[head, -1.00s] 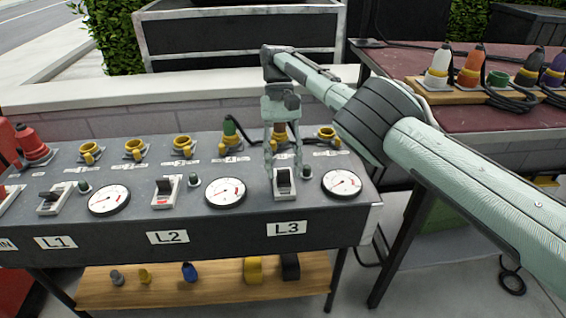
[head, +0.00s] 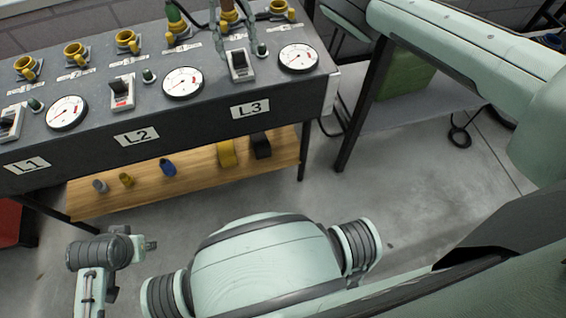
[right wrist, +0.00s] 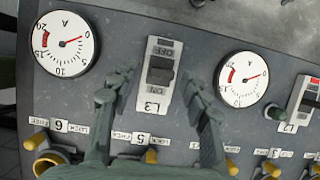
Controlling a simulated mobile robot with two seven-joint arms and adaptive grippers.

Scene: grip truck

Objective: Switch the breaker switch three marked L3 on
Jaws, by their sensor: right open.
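The L3 breaker switch (head: 239,64) is a black rocker in a pale frame, above the L3 label (head: 250,110) on the dark panel. In the right wrist view the switch (right wrist: 160,70) appears upside down, with OFF at the top and ON below. I cannot tell which way the rocker is set. My right gripper (right wrist: 158,97) is open and empty, with one finger on each side of the switch near its ON end. Contact is not clear. In the head view the right gripper (head: 233,42) is partly cut off at the top. My left gripper's fingers do not show.
Round gauges (head: 298,58) and (head: 183,83) flank the L3 switch. The L2 switch (head: 122,92) is further left. Yellow sockets (head: 127,42) and plugged cables line the panel's back. A wooden shelf (head: 200,185) with small plugs is below. A second table stands right.

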